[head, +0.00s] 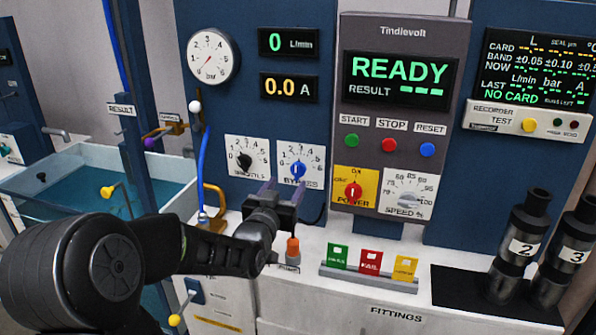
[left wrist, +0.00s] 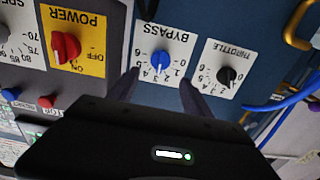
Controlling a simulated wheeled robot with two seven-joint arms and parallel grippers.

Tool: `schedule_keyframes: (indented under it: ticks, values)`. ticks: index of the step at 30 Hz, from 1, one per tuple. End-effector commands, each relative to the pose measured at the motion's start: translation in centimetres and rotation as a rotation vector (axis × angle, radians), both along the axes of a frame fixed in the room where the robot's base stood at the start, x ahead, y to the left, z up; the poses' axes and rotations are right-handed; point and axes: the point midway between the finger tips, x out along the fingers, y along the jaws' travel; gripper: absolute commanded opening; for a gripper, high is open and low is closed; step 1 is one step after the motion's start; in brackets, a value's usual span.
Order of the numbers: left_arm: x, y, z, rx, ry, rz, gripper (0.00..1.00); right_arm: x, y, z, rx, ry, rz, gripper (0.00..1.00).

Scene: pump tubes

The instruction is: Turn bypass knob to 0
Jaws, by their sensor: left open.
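The blue bypass knob (head: 298,170) sits on a white dial plate marked BYPASS on the dark blue panel. In the left wrist view the knob (left wrist: 160,62) appears upside down, above and between my finger tips. Its pointer seems to face the middle numbers, near 3, but is too small to read surely. My left gripper (head: 287,190) is open just in front of and below the knob, covering part of the BYPASS label. In the left wrist view the left gripper's fingers (left wrist: 158,82) are spread and empty. I cannot tell whether either touches the plate. My right gripper is not in view.
The black throttle knob (head: 244,161) is left of the bypass dial. The red power knob (head: 353,192) is to its right. A blue tube (head: 203,165) and brass pipe stand left. An orange-topped part (head: 292,247) and a card rack (head: 368,278) are below.

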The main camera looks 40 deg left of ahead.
Motion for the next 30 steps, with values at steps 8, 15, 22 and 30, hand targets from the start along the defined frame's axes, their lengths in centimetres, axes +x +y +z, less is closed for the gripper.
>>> schedule_keyframes:
  ticks: [8,15,22,30]
  values:
    - [1.1,0.3,0.0,-0.002,0.002,-0.002,0.58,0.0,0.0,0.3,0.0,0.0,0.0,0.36]
    - [4.5,1.5,0.0,-0.005,0.002,-0.002,0.58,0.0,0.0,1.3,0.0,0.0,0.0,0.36]
    - [7.0,2.4,0.0,-0.003,0.002,-0.001,0.58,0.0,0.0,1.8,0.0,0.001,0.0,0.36]
    - [7.4,2.5,-0.1,-0.002,0.002,-0.001,0.58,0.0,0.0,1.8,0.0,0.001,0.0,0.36]
